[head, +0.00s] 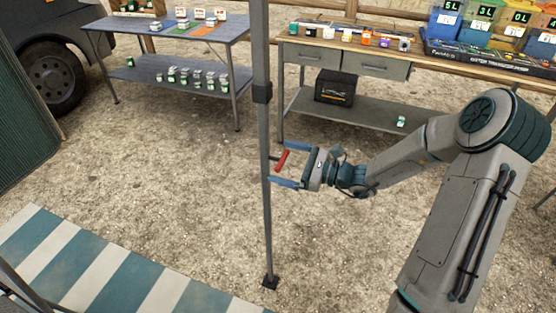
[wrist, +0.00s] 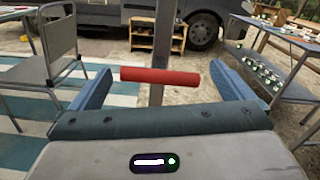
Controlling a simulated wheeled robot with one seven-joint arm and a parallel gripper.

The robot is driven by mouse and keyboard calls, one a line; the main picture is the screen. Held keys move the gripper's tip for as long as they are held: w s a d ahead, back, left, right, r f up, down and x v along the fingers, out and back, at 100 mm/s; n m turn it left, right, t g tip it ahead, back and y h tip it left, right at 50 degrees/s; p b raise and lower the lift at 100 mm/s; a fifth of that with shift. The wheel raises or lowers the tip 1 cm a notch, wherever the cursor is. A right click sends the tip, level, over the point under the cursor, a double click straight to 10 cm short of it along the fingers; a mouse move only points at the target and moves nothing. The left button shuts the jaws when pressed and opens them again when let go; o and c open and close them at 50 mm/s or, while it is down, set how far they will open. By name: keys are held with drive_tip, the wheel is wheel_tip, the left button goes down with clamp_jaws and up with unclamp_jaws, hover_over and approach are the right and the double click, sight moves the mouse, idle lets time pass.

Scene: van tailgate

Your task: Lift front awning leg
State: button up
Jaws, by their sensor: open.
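The front awning leg (head: 266,215) is a grey upright pole with a dark clamp collar (head: 262,93) partway up and a dark foot (head: 270,282) on the gravel. A red handle (head: 281,160) sticks out from the leg. In the wrist view the red handle (wrist: 160,76) lies crosswise in front of the leg (wrist: 166,45). My gripper (head: 277,164) is open, with its two blue fingers on either side of the red handle. In the wrist view my gripper (wrist: 161,82) shows gaps between each finger and the handle's ends.
A striped blue and white mat (head: 115,265) lies at lower left. A grey folding table (head: 165,28) and a wooden-topped workbench (head: 370,50) stand behind. A chair (wrist: 45,60) stands at left in the wrist view. Open gravel surrounds the leg's foot.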

drive_tip(key=shift+x, duration=1.25)
drive_tip(key=c, duration=1.2)
wheel_tip(320, 180, up, 13)
drive_tip(key=p, duration=0.9)
drive_tip(key=shift+f, duration=0.15)
drive_tip(key=shift+c, duration=0.2)
drive_tip(key=shift+w, duration=0.1)
drive_tip(key=o, duration=1.2)
drive_tip(key=shift+o, duration=0.2)
